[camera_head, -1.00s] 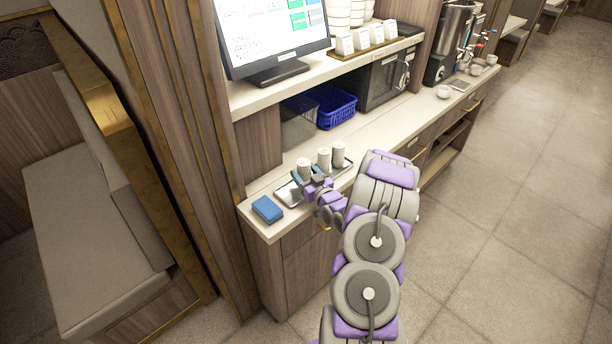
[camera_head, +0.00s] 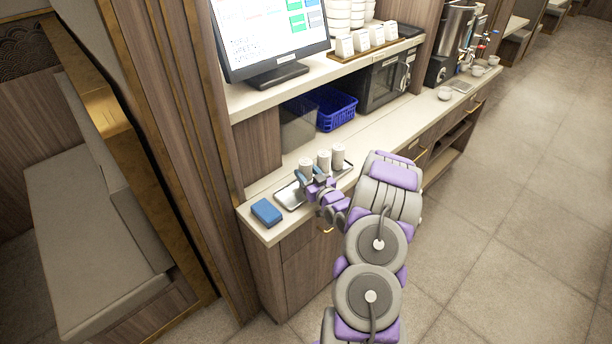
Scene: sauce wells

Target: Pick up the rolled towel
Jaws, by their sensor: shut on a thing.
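Several white rolled towels stand upright in a row at the tray on the counter: the left one (camera_head: 305,164), the middle one (camera_head: 323,160) and the right one (camera_head: 338,156). The metal tray (camera_head: 287,197) lies near the counter's front edge, its left part bare. My gripper (camera_head: 309,175) is at the left rolled towel and shut on it. The fingers hide the towel's lower part, so I cannot tell whether it touches the tray. The other two towels stand just to the right, very near the gripper.
A blue block-shaped thing (camera_head: 267,211) lies on the counter left of the tray. A blue basket (camera_head: 336,108) and a microwave (camera_head: 386,80) stand behind. A monitor (camera_head: 268,35) is on the shelf above. Clear counter (camera_head: 399,129) extends to the right.

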